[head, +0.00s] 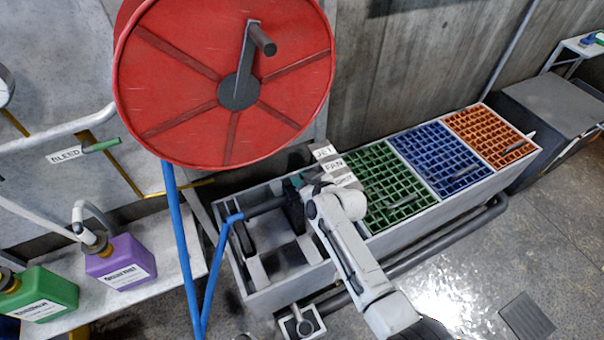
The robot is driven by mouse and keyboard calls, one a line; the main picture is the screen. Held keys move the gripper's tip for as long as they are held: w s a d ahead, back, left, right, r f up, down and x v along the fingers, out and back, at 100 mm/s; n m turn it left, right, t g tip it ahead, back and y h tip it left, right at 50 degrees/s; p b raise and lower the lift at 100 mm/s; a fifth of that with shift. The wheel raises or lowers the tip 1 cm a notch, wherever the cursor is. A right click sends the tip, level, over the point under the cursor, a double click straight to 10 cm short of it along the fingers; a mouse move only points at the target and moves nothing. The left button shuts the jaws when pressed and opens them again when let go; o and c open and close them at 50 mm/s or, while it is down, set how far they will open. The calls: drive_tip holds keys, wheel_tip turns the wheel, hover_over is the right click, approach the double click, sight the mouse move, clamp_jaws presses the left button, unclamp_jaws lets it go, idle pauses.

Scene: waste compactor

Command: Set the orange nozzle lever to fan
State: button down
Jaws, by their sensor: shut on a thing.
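The spray nozzle (262,207) lies across the left bay of the grey trough, on the end of the blue hose. A label plate (334,166) behind my wrist reads JET, then FAN, with a third word partly hidden. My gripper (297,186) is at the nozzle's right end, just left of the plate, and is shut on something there. I see no orange of the nozzle lever; my gripper and wrist cover that spot. Which label the lever points at cannot be told.
A large red hose reel (225,80) with a crank hangs above the trough. Green (385,190), blue (440,157) and orange (490,133) grates fill its right part. A BLEED valve (100,146) and purple (120,262) and green (45,294) jugs are at left.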

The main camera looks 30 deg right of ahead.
drive_tip(key=shift+w+f+g+p, duration=0.1)
drive_tip(key=shift+w+g+p, duration=0.4)
drive_tip(key=shift+g+p, duration=0.4)
drive_tip(key=c, duration=1.1)
unclamp_jaws()
drive_tip(key=p+v, duration=0.1)
drive_tip(key=v, duration=0.9)
drive_tip(key=shift+s+r, duration=0.2)
drive_tip(key=shift+r, duration=0.15)
drive_tip(key=s+r+m+g+h, duration=0.1)
drive_tip(key=s+g, duration=0.3)
drive_tip(key=s, duration=1.3)
drive_tip(key=s+d+r+m+g+h, duration=0.1)
drive_tip(key=s+g, duration=0.4)
drive_tip(key=s, duration=1.2)
drive_tip(key=shift+s+d+r+m, duration=0.2)
drive_tip(key=shift+s+d+m, duration=0.05)
drive_tip(key=shift+s+m, duration=0.15)
